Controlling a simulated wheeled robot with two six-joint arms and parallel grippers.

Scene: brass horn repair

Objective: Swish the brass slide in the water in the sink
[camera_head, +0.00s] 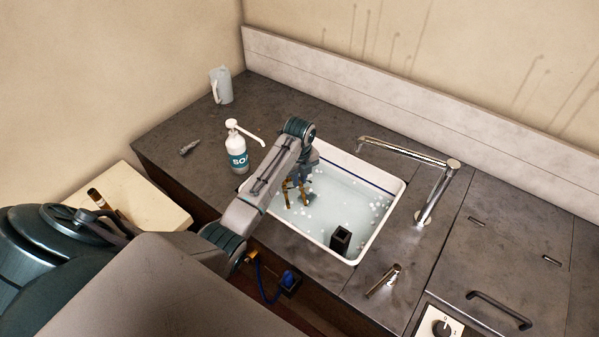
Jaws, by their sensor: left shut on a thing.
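The white sink (381,228) is set in the dark counter and holds pale water (325,210) with foam bits on it. My left arm reaches over the sink's left side. My left gripper (298,192) points down at the water, mostly hidden by my own arm. It is shut on the brass slide (289,196), whose gold-coloured tubes show beside the fingers. The slide's lower end is at the water; I cannot tell how deep it goes. My right gripper is not in view.
A dark block (340,239) stands in the sink's near corner. A chrome faucet (437,185) is right of the sink, a metal cylinder (383,281) in front of it. A soap bottle (237,152), small grey part (189,148) and pitcher (221,86) stand or lie left.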

